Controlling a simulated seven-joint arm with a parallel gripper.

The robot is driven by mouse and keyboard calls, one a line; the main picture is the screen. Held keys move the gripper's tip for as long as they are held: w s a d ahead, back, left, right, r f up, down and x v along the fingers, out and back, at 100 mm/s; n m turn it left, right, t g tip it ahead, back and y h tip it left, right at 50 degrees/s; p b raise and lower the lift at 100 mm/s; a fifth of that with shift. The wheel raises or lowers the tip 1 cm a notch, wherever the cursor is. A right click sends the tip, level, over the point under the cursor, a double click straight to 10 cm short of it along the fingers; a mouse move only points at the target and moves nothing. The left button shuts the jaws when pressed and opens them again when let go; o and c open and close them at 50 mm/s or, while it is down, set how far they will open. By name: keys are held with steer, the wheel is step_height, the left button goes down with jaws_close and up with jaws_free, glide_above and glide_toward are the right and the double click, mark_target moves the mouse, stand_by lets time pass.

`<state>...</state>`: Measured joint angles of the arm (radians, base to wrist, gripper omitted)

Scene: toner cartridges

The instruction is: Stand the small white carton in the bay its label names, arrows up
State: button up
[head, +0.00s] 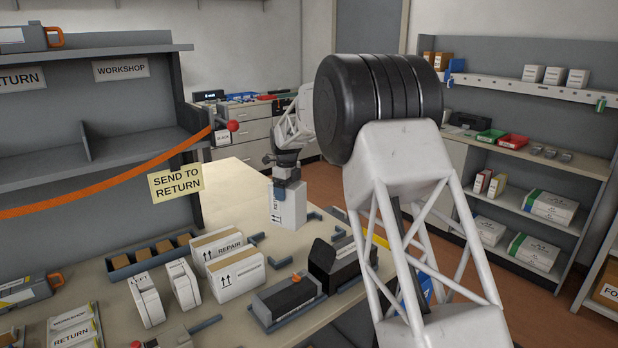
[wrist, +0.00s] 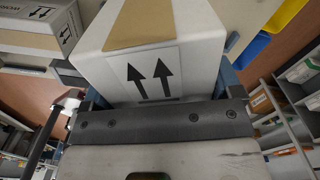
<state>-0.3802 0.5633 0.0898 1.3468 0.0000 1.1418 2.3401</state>
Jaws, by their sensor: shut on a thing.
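A small white carton (head: 290,208) is held by my gripper (head: 287,170) over the far part of the worktable. A label with black arrows shows on its left side; its lettering is too small to read. In the wrist view the carton (wrist: 205,70) sits between the jaws of my gripper (wrist: 160,92), with two black arrows pointing toward its tan-taped face. The shelf unit at the left has bays signed RETURN (head: 20,79) and WORKSHOP (head: 121,69). An orange strap (head: 100,187) crosses its front, with a SEND TO RETURN tag (head: 176,183) hanging from it.
Several white cartons, one marked REPAIR (head: 222,250), stand on the worktable (head: 232,190). Dark cartridges (head: 287,298) lie in the front middle, among grey corner brackets. A tray of brown boxes (head: 150,255) lies below the shelf.

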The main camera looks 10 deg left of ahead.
steer(key=w+d+f+n, duration=0.2)
steer(key=w+d, duration=0.5)
steer(key=d, duration=0.8)
steer(key=w+d+f+n, duration=0.1)
steer(key=w+d+f, duration=0.35)
steer(key=d, duration=0.95)
steer(key=w+d+f+n, duration=0.1)
steer(key=w+d+n, duration=0.1)
steer(key=w+d, duration=0.95)
steer(key=s+d+f+n, duration=0.1)
steer(key=s+d+f, duration=0.4)
steer(key=d, duration=0.4)
steer(key=s+d+f+n, duration=0.3)
steer(key=s+d+f, duration=0.2)
steer(key=d+f, duration=0.35)
steer(key=s+d+f+n, duration=0.2)
steer(key=s+d+f, duration=0.45)
steer(key=f, duration=0.35)
steer(key=s+a+f+n, duration=0.2)
steer(key=s+f+n, duration=0.1)
steer(key=s+f, duration=0.65)
steer(key=s+a+f+n, duration=0.3)
steer(key=s+a+n, duration=0.1)
steer(key=s+a, duration=0.3)
steer(key=s+a+f+n, duration=0.4)
steer(key=s+a, duration=0.2)
steer(key=a, duration=0.5)
steer(key=shift+s, duration=0.4)
steer(key=shift+f, duration=0.1)
